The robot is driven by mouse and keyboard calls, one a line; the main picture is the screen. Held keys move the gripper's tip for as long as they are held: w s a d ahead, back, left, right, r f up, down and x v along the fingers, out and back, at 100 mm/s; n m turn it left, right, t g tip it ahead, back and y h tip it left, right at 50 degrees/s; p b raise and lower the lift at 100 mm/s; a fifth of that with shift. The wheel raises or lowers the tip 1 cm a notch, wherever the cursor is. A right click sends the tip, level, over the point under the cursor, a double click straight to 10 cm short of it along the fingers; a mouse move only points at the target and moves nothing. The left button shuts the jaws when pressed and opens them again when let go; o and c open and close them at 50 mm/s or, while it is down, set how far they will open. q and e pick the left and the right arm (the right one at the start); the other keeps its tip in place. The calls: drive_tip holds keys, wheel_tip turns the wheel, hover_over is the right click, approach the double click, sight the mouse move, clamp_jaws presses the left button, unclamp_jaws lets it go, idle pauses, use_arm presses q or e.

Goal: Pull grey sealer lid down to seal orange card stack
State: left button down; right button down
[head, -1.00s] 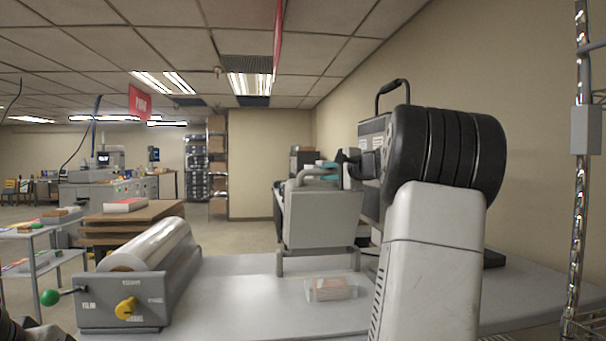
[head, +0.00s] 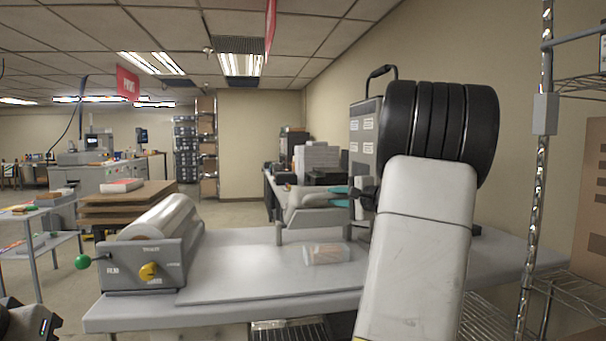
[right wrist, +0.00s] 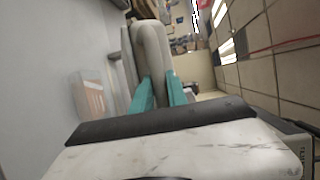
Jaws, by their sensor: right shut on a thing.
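The grey sealer lid (head: 308,216) is tilted low over the table in the head view, its handle side towards my right arm. My right gripper (head: 352,195) has teal fingers closed on the lid's handle, partly hidden behind my forearm. In the right wrist view the teal fingers (right wrist: 160,92) sit on both sides of the pale grey handle bar (right wrist: 151,50). The orange card stack (head: 327,254) lies in a clear wrap on the table in front of the lid, apart from it. It also shows in the right wrist view (right wrist: 90,97). My left gripper's fingers do not show.
A roll laminator (head: 150,250) with a green knob and a yellow knob stands on the left of the grey table (head: 240,283). A tall grey machine (head: 364,128) stands behind my right arm. A wire rack (head: 545,130) is at the right. The table's front middle is clear.

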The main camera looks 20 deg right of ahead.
drive_tip(key=s+f+t, duration=0.1)
drive_tip(key=f, duration=0.4)
drive_tip(key=s+f, duration=0.2)
drive_tip(key=f, duration=0.3)
drive_tip(key=s+a+f+n+t, duration=0.1)
drive_tip(key=f, duration=0.5)
drive_tip(key=shift+s+f+t, duration=0.1)
drive_tip(key=shift+s+t, duration=0.05)
drive_tip(key=shift+t, duration=0.15)
drive_tip(key=shift+a+f, duration=0.1)
drive_tip(key=shift+f, duration=0.75)
drive_tip(key=c, duration=1.6)
unclamp_jaws()
drive_tip(key=shift+f, duration=0.15)
drive_tip(key=shift+r, duration=0.3)
drive_tip(key=s, duration=0.2)
drive_tip(key=s+d, duration=0.1)
drive_tip(key=s, duration=0.4)
drive_tip(key=shift+s+d+f, duration=0.15)
drive_tip(key=shift+s+f, duration=0.2)
drive_tip(key=shift+f, duration=0.05)
